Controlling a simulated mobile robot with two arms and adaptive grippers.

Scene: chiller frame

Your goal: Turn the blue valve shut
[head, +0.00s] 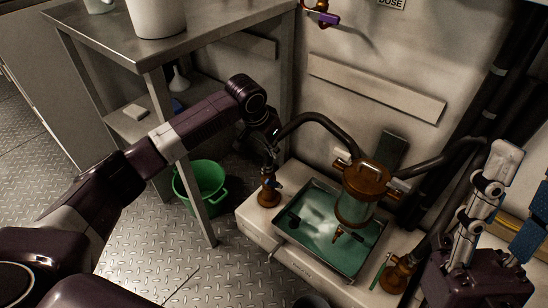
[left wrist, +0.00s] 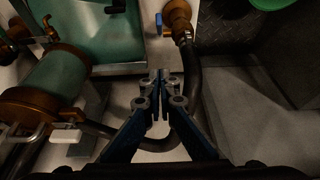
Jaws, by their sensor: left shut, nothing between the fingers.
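A brass valve (head: 268,190) with a small blue handle (head: 278,184) stands on the left end of the pale frame, at the end of a black hose. The brass valve also shows at the top of the left wrist view (left wrist: 178,14), with a pale bluish lever (left wrist: 159,23) on its left side. My left gripper (head: 270,150) is above and behind this valve, apart from it. Its fingertips are together and empty in the left wrist view (left wrist: 161,78). My right gripper (head: 525,165) is at the right edge, fingers apart, partly cut off.
A tray (head: 347,270) of green liquid and a glass cylinder with brass caps (head: 365,180) stand right of the valve. A black hose (head: 322,118) arches behind. Another brass valve (head: 398,272) has a green lever. A metal table (head: 200,32) and green bucket (head: 202,180) are left.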

